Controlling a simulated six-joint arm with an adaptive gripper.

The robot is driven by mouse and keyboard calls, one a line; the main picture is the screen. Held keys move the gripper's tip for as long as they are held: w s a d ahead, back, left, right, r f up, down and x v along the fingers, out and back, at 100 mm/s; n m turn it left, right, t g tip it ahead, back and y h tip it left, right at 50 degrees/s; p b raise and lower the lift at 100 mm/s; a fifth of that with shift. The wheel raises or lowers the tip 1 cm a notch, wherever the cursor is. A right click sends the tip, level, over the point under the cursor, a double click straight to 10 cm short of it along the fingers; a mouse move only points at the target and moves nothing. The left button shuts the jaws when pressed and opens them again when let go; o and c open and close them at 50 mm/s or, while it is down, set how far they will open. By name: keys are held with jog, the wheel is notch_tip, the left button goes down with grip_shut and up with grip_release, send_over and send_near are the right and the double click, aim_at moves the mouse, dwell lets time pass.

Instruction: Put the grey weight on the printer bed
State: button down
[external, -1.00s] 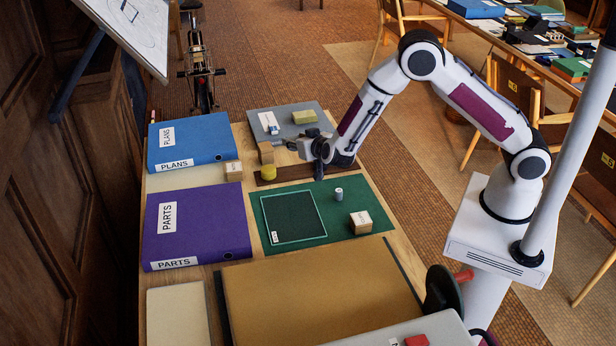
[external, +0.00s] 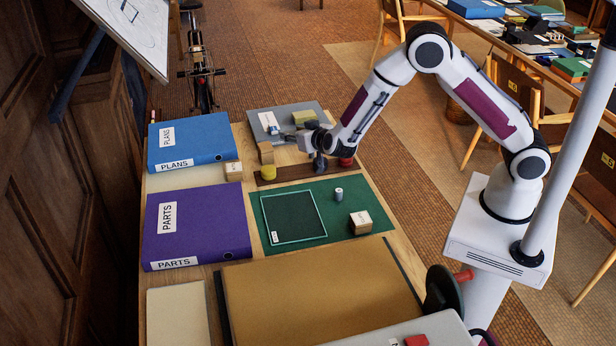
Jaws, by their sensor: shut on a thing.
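My gripper (external: 316,150) is over the brown wooden strip at the back of the table. It is shut on a small dark grey piece (external: 320,162), which looks like the grey weight; the gripper partly hides it. I cannot tell clearly how far it is above the strip. A dark square with a pale green frame and a small label (external: 293,215) lies on the green mat, seemingly the printer bed. It is empty and lies nearer the camera than my gripper. I cannot read its label.
On the brown strip (external: 295,171) are a yellow weight (external: 268,173) and a red one (external: 346,162). A small grey cylinder (external: 339,194) and a labelled wooden block (external: 361,222) stand right of the square. Purple (external: 200,222) and blue (external: 192,142) binders lie left.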

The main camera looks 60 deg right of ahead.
jog(key=w+a+r+n+t+y, duration=0.1)
jog(key=a+r+n+y, duration=0.25)
jog(key=a, duration=0.25)
jog(key=w+a+r+n+t+y, duration=0.1)
jog(key=a+r+n+y, duration=0.25)
jog(key=a+y, duration=0.2)
jog(key=s+a+n+g+y, duration=0.6)
jog(key=s+a+n+y, duration=0.35)
jog(key=s+a, duration=0.6)
jog(key=s+a+f+n+g, duration=0.2)
jog(key=s+n+g, duration=0.3)
jog(key=s, duration=0.6)
jog(key=s+a+f+n+g+y, duration=0.1)
jog(key=s+n+g, duration=0.4)
jog(key=s, duration=0.7)
notch_tip(320, 180, down, 2)
jog(key=shift+s+a+g, duration=0.3)
jog(key=shift+a+g, duration=0.1)
jog(key=shift+a, duration=0.3)
jog(key=shift+f, duration=0.1)
jog(key=shift+f, duration=2.8)
